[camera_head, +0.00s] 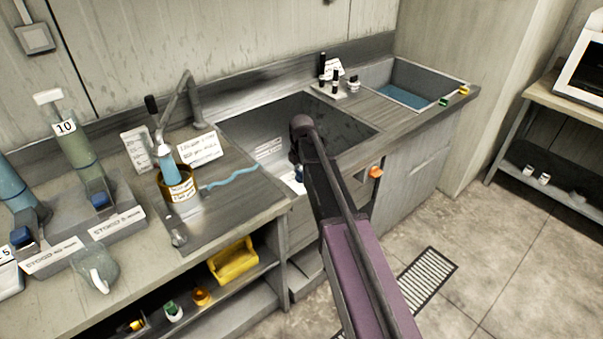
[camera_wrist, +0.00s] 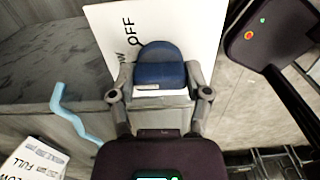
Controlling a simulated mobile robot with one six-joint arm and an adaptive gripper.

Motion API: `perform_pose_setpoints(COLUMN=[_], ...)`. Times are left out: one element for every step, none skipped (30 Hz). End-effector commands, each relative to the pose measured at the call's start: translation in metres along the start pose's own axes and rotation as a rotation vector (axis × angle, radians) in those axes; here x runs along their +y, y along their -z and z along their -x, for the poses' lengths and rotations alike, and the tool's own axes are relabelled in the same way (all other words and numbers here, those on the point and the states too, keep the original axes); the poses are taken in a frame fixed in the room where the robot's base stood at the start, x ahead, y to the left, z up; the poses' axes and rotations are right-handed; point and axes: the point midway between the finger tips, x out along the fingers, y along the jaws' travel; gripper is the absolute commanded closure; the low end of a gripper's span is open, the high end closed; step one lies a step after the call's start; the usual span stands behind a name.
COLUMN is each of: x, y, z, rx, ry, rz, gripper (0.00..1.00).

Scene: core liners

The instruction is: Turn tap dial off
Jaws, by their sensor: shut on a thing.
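The tap dial (camera_wrist: 160,66) is a blue knob in front of a white plate (camera_wrist: 108,24) marked "OFF", with another word partly hidden. My gripper (camera_wrist: 160,92) has one finger on each side of the dial and is shut on it. The mark the dial points at is hidden. In the head view a small blue part of the dial (camera_head: 299,176) shows at the sink's front, mostly covered by my arm.
A light-blue hose (camera_head: 232,180) lies on the counter at left, near an amber container (camera_head: 178,188). An orange knob (camera_head: 375,172) is on the cabinet front to the right. The floor at right is clear.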

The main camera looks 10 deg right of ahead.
Motion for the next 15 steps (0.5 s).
perform_pose_setpoints(x=[-0.0008, -0.0008, -0.0009, -0.001, -0.001, -0.0011, -0.0011, -0.0012, -0.0013, -0.0013, -0.0014, -0.0014, -0.0015, -0.0015, -0.0016], y=[0.0002, 0.0002, 0.0002, 0.0002, 0.0002, 0.0002, 0.0003, 0.0002, 0.0003, 0.0003, 0.0003, 0.0003, 0.0004, 0.0004, 0.0004], z=[-0.0002, -0.0002, -0.0003, -0.0003, -0.0003, -0.0003, -0.0003, -0.0003, -0.0003, -0.0003, -0.0003, -0.0003, -0.0003, -0.0003, -0.0003], rx=[0.0, 0.0, 0.0, 0.0, 0.0, 0.0, 0.0, 0.0, 0.0, 0.0, 0.0, 0.0, 0.0, 0.0, 0.0], ry=[0.002, 0.002, 0.002, 0.002, 0.002, 0.002, 0.002, 0.002, 0.002, 0.002, 0.002, 0.002, 0.002, 0.002, 0.002], rz=[-0.031, -0.052, -0.082, -0.105, -0.131, -0.165, -0.192, -0.219, -0.256, -0.285, -0.313, -0.351, -0.38, -0.408, -0.446], gripper=[0.85, 0.85, 0.85, 0.85, 0.85, 0.85, 0.85, 0.85, 0.85, 0.85, 0.85, 0.85, 0.85, 0.85, 0.85])
